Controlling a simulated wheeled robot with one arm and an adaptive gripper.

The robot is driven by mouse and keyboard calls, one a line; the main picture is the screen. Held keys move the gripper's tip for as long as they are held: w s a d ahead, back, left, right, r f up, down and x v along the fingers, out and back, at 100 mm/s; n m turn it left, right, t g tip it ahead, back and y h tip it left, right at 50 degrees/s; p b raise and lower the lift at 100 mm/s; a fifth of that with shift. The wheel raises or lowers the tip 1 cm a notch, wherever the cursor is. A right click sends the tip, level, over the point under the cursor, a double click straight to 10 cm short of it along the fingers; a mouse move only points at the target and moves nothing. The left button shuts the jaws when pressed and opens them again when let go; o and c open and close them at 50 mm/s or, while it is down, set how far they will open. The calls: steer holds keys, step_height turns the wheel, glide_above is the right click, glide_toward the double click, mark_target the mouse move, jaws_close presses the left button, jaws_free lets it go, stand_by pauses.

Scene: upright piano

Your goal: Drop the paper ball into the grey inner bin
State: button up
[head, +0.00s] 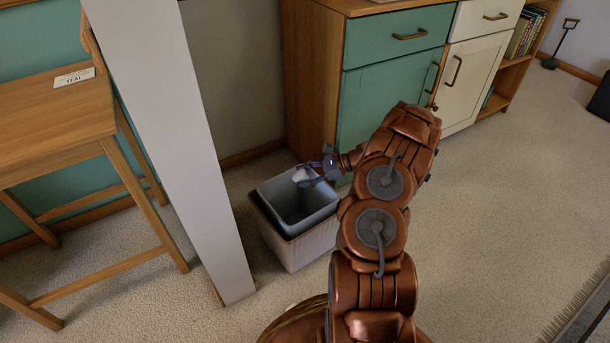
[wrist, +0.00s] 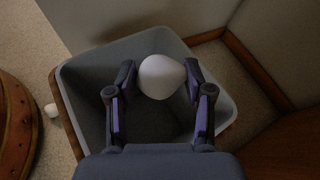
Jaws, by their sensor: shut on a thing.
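The white paper ball (head: 300,175) is held between the two fingers of my gripper (head: 313,176). In the wrist view the ball (wrist: 160,77) sits between the fingertips, over the bin's opening. The grey inner bin (head: 322,216) stands inside a pale outer bin with a brown rim (head: 296,249). In the wrist view the inner bin's grey wall (wrist: 83,95) surrounds the area below my gripper. The part of the bin floor that shows looks empty; the fingers and ball hide some of it.
A green and cream cabinet (head: 388,104) stands behind the bin to the right. A white post (head: 176,130) rises close on the left, with a wooden desk (head: 60,118) beyond it. A small white object (wrist: 51,110) lies on the carpet beside the bin. Open carpet extends to the right.

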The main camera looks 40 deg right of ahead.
steer(key=o, duration=0.8)
steer(key=shift+d, duration=0.1)
steer(key=shift+v, duration=5.9)
steer(key=shift+s, duration=0.1)
